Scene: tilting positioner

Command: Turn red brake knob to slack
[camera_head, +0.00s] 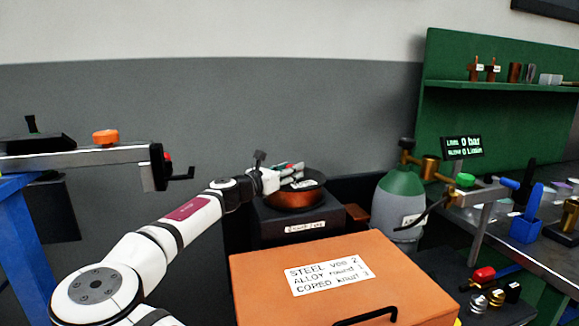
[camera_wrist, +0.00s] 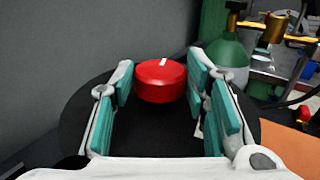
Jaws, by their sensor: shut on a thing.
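The red brake knob (camera_wrist: 160,84) is round, with a white mark on its top that points away and slightly right in the wrist view. My gripper (camera_wrist: 158,78) has its teal-padded fingers on either side of the knob and is shut on it. The knob sits over a dark round plate (camera_wrist: 78,122). In the head view my gripper (camera_head: 290,175) is over the positioner, which has a dark tilted top and a copper-coloured body (camera_head: 293,200). The knob is mostly hidden there by the fingers.
An orange box (camera_head: 380,270) with a handwritten label stands in front of the positioner. A grey-green gas cylinder (camera_head: 400,210) stands to its right. A workbench and green shelf (camera_head: 520,84) are at the right. A blue stand with a metal rail (camera_head: 80,158) is at the left.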

